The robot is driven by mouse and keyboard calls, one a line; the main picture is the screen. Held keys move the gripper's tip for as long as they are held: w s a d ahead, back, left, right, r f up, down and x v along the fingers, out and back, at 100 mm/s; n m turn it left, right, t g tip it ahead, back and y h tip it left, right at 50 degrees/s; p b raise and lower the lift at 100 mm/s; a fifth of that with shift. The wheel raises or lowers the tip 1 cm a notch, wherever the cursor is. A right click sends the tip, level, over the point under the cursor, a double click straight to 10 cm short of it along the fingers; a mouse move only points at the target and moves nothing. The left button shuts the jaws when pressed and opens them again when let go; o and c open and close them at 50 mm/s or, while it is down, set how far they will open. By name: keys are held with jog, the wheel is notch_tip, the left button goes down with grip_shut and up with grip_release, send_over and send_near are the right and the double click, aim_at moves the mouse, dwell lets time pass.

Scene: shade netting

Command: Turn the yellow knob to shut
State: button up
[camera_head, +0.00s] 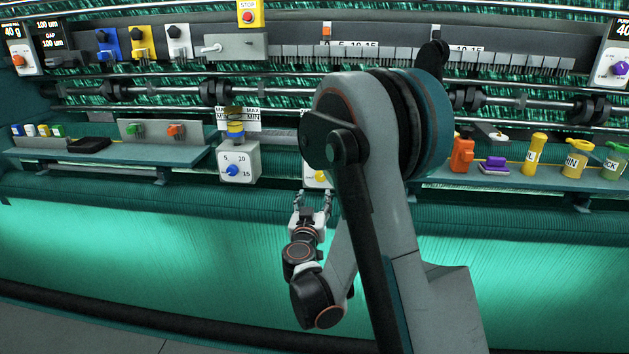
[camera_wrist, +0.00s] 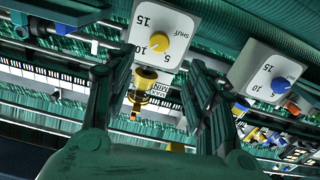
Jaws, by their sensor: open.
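The yellow knob (camera_wrist: 159,42) sits on a white dial box (camera_wrist: 178,15) marked 15, 10, 5 and SHUT, seen turned over in the wrist view. Its exact pointing direction is hard to tell. In the head view only part of the yellow knob (camera_head: 320,177) shows, beside my arm, which hides the rest of its box. My gripper (camera_wrist: 160,62) is open, its two fingers on either side of the knob in the picture, with nothing between them. In the head view my gripper (camera_head: 313,197) is just below the dial box, pointing up at it.
A similar white box with a blue knob (camera_head: 232,171) stands to the left; the blue knob also shows in the wrist view (camera_wrist: 280,85). A yellow gauge piece (camera_wrist: 146,80) is near the yellow knob's box. Shelves (camera_head: 190,154) with small items flank both sides.

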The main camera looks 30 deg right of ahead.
jog(key=b+x, duration=0.2)
jog(key=x, duration=1.1)
jog(key=shift+d+b, duration=0.2)
jog(key=shift+b, duration=0.1)
jog(key=shift+w, duration=0.1)
jog(key=c, duration=1.1)
